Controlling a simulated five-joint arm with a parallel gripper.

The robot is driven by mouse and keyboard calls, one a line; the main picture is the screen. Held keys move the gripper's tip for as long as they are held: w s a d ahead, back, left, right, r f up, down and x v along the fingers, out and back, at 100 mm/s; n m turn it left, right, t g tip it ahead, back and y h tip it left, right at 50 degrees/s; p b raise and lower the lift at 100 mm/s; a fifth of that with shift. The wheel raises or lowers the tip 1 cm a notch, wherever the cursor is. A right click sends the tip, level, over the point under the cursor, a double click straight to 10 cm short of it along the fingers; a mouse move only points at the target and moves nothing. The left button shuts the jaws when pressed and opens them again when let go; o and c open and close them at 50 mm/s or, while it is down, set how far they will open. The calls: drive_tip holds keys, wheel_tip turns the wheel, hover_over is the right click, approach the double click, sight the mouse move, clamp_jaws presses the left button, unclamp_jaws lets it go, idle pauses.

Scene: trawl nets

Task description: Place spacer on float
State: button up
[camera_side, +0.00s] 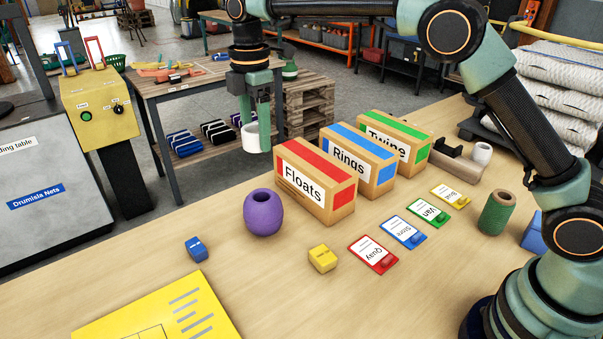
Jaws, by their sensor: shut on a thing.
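My gripper (258,128) points down above the table and is shut on a small white cylindrical spacer (251,139). The right finger overlaps the spacer, and its far side is hidden. The purple float (264,213), a rounded barrel with a dark hole in its top, stands upright on the table. The spacer is held well above the float and appears slightly left of it in the picture, with a clear gap between them. Depth between the two is hard to tell from this single view.
Boxes marked Floats (315,184), Rings (356,162) and Twine (394,139) stand right of the float. A blue block (197,249), yellow block (322,259), coloured cards (404,232) and green spool (497,213) lie around. Another white cylinder (482,154) sits at the back right.

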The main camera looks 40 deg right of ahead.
sight(262, 196)
wheel_tip(262, 196, down, 12)
idle(0.5)
drive_tip(key=shift+f, duration=0.1)
drive_tip(key=o, duration=1.4)
drive_tip(key=shift+c, duration=0.2)
